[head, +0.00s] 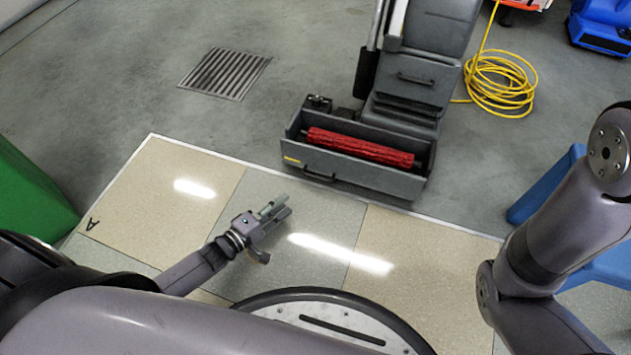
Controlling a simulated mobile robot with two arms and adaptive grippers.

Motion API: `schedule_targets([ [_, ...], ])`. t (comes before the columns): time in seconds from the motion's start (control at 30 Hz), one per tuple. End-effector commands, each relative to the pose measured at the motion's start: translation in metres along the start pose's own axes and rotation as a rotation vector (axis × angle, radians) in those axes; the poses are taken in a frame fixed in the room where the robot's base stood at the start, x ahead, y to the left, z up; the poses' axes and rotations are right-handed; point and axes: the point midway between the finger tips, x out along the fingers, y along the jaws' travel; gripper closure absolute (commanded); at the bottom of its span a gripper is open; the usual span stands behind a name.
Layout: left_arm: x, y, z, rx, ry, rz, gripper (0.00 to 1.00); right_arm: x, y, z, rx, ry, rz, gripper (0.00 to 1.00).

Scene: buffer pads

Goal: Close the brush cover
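A dark grey floor machine (418,85) stands beyond the tiled floor, with a low brush housing (350,178) at its front. The housing is open at the top, and a red roller brush (360,147) lies exposed inside it. The housing's front panel has a handle and a small yellow label; I cannot clearly tell which panel is the cover. My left gripper (280,208) is over the tiles, left of and nearer than the housing, apart from it. Its fingers point toward the upper right, with nothing visible between them; their opening is unclear. My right arm shows at the right, its gripper out of view.
A coiled yellow cable (498,82) lies right of the machine. A blue object (542,188) stands at the right behind my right arm. A green box (30,195) is at the left edge. A floor grate (226,73) lies at the back left. The tiles before the housing are clear.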

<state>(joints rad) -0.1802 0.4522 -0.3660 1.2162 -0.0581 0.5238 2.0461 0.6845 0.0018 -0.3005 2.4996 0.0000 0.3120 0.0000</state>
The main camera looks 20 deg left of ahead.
Motion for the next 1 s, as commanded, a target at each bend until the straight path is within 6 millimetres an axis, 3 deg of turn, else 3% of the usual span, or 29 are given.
schedule_targets([
  [0.3,0.074,-0.006,-0.001,0.003,0.000,0.005,0.70,-0.040,-0.009,-0.017,-0.001,0.006,-0.003,0.32],
  [0.53,0.118,-0.004,-0.001,0.003,0.001,0.003,0.70,-0.065,-0.014,-0.025,-0.001,0.005,-0.003,0.32],
  [0.73,0.139,-0.003,-0.001,0.003,0.000,0.001,0.70,-0.075,-0.017,-0.029,-0.001,0.006,-0.003,0.32],
  [1.0,0.143,-0.001,0.000,0.001,0.001,-0.001,0.70,-0.076,-0.017,-0.029,-0.001,0.005,-0.003,0.32],
])
